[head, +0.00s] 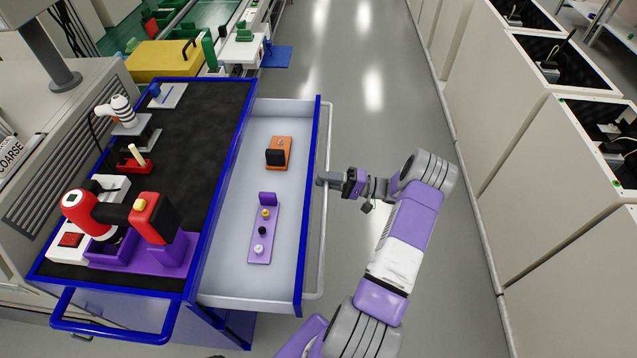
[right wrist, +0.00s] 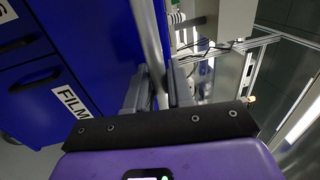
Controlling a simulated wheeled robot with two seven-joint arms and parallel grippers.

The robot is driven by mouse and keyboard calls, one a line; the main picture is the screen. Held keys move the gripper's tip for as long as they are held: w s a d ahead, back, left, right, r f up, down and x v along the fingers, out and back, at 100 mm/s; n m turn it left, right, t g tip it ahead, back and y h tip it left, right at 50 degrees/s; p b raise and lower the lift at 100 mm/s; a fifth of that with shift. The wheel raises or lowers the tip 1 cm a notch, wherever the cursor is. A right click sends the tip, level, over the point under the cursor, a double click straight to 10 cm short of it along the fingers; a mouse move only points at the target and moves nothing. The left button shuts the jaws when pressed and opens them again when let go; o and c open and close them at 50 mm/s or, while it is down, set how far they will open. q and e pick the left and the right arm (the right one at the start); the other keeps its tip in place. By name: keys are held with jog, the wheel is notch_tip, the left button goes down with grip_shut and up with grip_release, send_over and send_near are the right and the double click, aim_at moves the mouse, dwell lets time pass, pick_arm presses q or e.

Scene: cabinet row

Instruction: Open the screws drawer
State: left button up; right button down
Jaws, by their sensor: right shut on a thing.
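A drawer (head: 225,215) with a white inside and blue front stands pulled out to the right from a blue cart. Its long pale handle bar (head: 324,235) runs along the outer face of the front. My right gripper (head: 322,180) is at the middle of this bar. In the right wrist view the fingers (right wrist: 160,88) are shut on the bar (right wrist: 148,40). A white label reading FILM (right wrist: 71,101) is on a blue front there; another label is cut off at the edge and I cannot read it whole. My left gripper is not in view.
In the drawer lie an orange holder (head: 278,153) and a purple strip (head: 264,235) with small knobs. The cart top (head: 205,125) carries a red and black tool (head: 155,217) and several other items. Clear floor (head: 390,70) lies right of the drawer, then a pale cabinet row (head: 500,130).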

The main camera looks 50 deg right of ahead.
jog(key=shift+s+d, duration=0.3)
jog(key=shift+s, duration=0.1)
jog(key=c, duration=1.2)
grip_release()
jog(key=shift+p+v, duration=0.5)
jog(key=shift+v, duration=3.25)
